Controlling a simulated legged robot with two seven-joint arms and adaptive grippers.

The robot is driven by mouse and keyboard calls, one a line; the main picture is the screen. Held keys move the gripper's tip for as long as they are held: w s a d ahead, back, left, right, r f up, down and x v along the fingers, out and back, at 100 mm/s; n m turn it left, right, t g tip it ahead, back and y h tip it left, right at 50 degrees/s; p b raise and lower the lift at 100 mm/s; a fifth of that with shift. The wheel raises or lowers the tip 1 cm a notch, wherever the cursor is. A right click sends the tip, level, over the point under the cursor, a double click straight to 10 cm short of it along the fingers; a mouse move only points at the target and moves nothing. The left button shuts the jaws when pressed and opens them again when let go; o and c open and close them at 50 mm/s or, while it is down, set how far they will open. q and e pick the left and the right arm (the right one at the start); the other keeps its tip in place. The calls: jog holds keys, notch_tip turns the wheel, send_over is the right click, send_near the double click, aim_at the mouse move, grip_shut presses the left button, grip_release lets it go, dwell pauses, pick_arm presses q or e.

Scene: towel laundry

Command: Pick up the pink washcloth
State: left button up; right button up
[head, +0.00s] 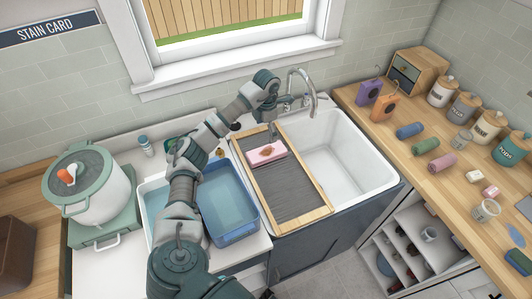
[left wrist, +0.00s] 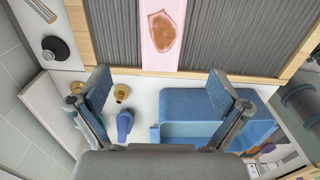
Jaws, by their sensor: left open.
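The pink washcloth (head: 258,157) lies flat on the grey ribbed washboard (head: 283,193), near its far end, with a brown stain on top. In the left wrist view the washcloth (left wrist: 150,60) is a pink strip at the top centre, cut off by the picture's edge. My left gripper (head: 272,131) hangs just behind and above the washcloth, pointing down. In the left wrist view its two fingers (left wrist: 158,92) are spread wide, with nothing between them, and the cloth lies beyond the tips. My right gripper is in neither view.
The washboard's wooden frame (head: 319,211) sits over the left part of the white sink (head: 372,178). The chrome faucet (head: 312,91) stands close to the right of my left gripper. A blue basin (head: 232,238) is left of the board. The right basin of the sink is empty.

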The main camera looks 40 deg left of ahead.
pick_arm(q)
send_over(266, 151)
jog(key=f, duration=0.4)
jog(key=shift+d+f, duration=0.15)
jog(key=shift+d, duration=0.1)
jog(key=shift+w+a+f, duration=0.1)
jog(key=shift+f, duration=0.55)
jog(key=shift+w+a+f, duration=0.1)
jog(key=shift+f, duration=0.75)
jog(key=f, duration=0.2)
jog(key=f+p, duration=0.1)
jog(key=f, duration=0.1)
jog(key=shift+s+f, duration=0.2)
jog(key=shift+f, duration=0.1)
jog(key=shift+f+p, duration=0.25)
jog(key=shift+p, duration=0.05)
jog(key=shift+d, duration=0.2)
jog(key=shift+c, duration=0.5)
jog(key=shift+a, duration=0.15)
jog(key=c, duration=1.1)
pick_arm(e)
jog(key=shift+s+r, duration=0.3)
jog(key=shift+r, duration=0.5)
